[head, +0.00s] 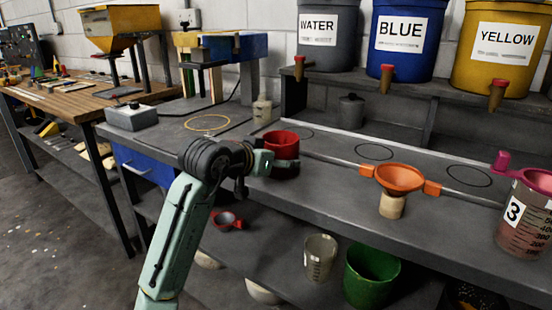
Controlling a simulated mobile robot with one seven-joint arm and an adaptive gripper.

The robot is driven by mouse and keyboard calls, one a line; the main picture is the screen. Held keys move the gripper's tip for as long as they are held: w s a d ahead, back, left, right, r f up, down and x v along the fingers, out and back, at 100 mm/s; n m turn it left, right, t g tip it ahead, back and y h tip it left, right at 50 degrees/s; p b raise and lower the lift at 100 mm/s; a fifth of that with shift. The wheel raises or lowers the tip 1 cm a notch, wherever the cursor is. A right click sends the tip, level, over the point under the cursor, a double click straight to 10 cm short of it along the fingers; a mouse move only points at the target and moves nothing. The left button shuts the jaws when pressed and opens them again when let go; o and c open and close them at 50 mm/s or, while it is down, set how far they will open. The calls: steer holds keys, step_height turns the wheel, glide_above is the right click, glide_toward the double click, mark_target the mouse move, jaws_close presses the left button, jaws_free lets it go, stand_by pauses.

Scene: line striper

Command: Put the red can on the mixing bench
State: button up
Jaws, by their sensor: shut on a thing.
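The red can (283,142) is at the front left of the grey mixing bench (330,198), open side up and upright. My gripper (268,160) reaches it from the left and is shut on the can's left side. The can is at the bench top; I cannot tell whether its base touches the surface. My wrist and forearm come up from the lower left and hide part of the bench edge.
Water (328,38), blue (407,40) and yellow (500,48) buckets stand on a raised shelf behind. An orange funnel (399,178) and a measuring jug (526,220) are to the right. A green bucket (371,275) and beaker (320,257) sit on the lower shelf.

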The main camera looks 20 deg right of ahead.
steer(key=o, duration=1.8)
steer(key=shift+f, duration=0.1)
steer(key=shift+r, duration=0.25)
steer(key=b+v, duration=0.1)
steer(key=v, duration=1.1)
steer(key=shift+f+b, duration=0.1)
steer(key=shift+b, duration=0.25)
